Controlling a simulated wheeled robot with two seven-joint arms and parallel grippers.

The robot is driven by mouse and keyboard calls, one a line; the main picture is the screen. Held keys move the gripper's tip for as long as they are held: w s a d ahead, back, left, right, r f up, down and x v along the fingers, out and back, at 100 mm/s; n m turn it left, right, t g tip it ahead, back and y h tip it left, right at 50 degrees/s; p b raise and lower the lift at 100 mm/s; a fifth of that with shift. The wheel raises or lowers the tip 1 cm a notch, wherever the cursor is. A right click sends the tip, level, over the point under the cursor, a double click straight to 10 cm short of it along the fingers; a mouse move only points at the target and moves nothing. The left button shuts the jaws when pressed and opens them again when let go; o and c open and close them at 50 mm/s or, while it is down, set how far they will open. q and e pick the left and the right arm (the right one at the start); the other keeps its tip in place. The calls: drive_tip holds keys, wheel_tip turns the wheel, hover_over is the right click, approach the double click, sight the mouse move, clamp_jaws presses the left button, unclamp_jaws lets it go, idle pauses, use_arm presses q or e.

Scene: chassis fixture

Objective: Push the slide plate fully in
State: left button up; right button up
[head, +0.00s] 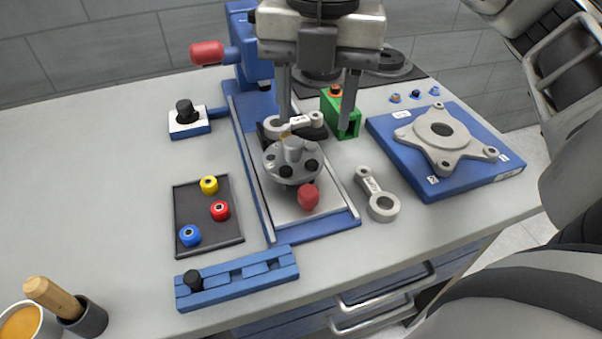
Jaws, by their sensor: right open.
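The slide plate (285,207) is a flat silver plate between the rails of a long blue base (318,228). It lies near the base's front end. A round grey hub (291,158) with dark holes and a red knob (308,196) stand over it. My right gripper (316,128) points down from above, behind the hub. Its two fingers are spread, with a grey link part (293,122) on a dark block showing between them. The right finger is close to a green block (338,113); I cannot tell if they touch.
A blue fixture (502,172) with a grey star-shaped plate stands at right, a loose grey link (382,207) before it. A dark tray (185,204) with coloured knobs and a blue slotted rack (233,288) lie front left.

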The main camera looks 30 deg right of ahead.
approach(309, 190)
wheel_tip(309, 190, down, 9)
drive_tip(key=b, duration=0.2)
drive_tip(key=shift+a+b, duration=0.15)
drive_tip(key=shift+b, duration=0.15)
use_arm(q)
drive_tip(key=shift+d+f, duration=0.25)
drive_tip(key=shift+f, duration=0.15)
